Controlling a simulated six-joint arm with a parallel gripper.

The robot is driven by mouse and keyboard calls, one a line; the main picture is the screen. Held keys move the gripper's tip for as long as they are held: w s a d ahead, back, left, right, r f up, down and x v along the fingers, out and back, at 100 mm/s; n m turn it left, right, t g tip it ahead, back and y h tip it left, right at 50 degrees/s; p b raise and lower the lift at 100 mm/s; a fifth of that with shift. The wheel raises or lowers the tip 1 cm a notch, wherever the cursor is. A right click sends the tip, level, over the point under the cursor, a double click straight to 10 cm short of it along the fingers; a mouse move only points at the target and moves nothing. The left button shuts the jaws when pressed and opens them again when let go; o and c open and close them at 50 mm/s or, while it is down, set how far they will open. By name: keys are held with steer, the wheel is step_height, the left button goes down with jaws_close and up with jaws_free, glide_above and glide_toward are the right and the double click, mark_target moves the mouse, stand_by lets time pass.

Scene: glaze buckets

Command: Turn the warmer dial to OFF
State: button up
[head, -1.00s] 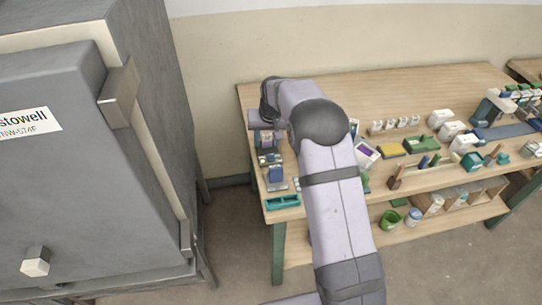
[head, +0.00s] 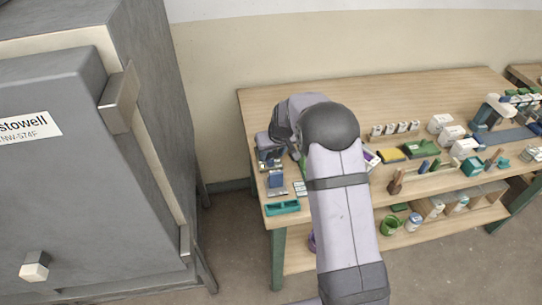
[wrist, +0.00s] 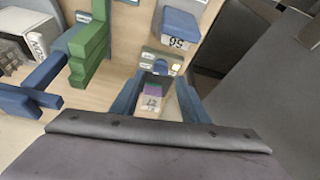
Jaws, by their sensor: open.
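The dial's pointer direction is too small to tell. My gripper's two blue fingers stand apart, with a small purple-topped, numbered block (wrist: 152,98) showing between them; I cannot tell how far below them it is. In the head view my arm hides the fingers over the left end of the bench (head: 400,85).
A blue numbered block (wrist: 178,28) stands beyond the panel. Green and blue stacked pieces (wrist: 90,45) are close on the left in the wrist view. A teal tray (head: 283,208) lies at the bench's front left corner. A grey kiln-like cabinet (head: 90,160) stands left of the bench.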

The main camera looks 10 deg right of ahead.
mark_target(271, 165)
steer(key=shift+p+x, duration=0.4)
steer(key=shift+x, duration=1.4)
steer(key=shift+c, duration=0.6)
jaws_close()
